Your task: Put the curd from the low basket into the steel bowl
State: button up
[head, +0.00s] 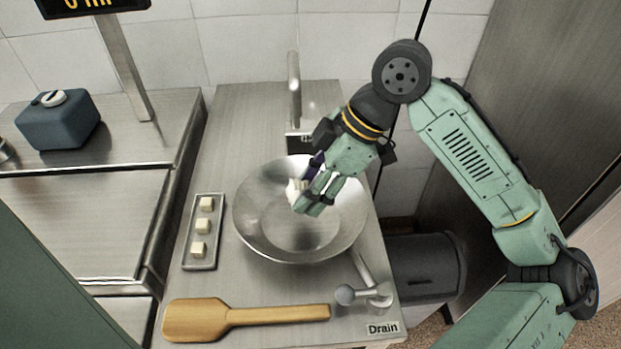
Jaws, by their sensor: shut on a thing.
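My gripper (301,205) reaches down over the wide steel bowl (256,232) from the upper right. It is shut on a white, lumpy piece of curd (294,188), which shows at the left side of the fingers. The curd appears over the inside of the bowl; I cannot tell whether it touches the metal. The fingers hide part of the curd and part of the bowl's far wall. A small dark purple part (315,163) shows beside the fingers; I cannot tell what it belongs to. I see no perforated low basket in this view.
A narrow metal tray (193,257) with three pale cubes stands left of the bowl. A wooden paddle (255,316) lies in front. A drain lever (372,292) is at front right, and a tap (293,85) stands behind. A dark bin (425,268) is at right.

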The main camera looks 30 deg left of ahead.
aim_at(294, 185)
jog(key=shift+f, duration=0.6)
jog(key=o, duration=1.2)
jog(key=shift+o, duration=0.2)
jog(key=shift+r, duration=0.15)
jog(key=shift+r+p, duration=1.15)
jog(key=shift+r, duration=2.25)
jog(key=shift+s, duration=0.1)
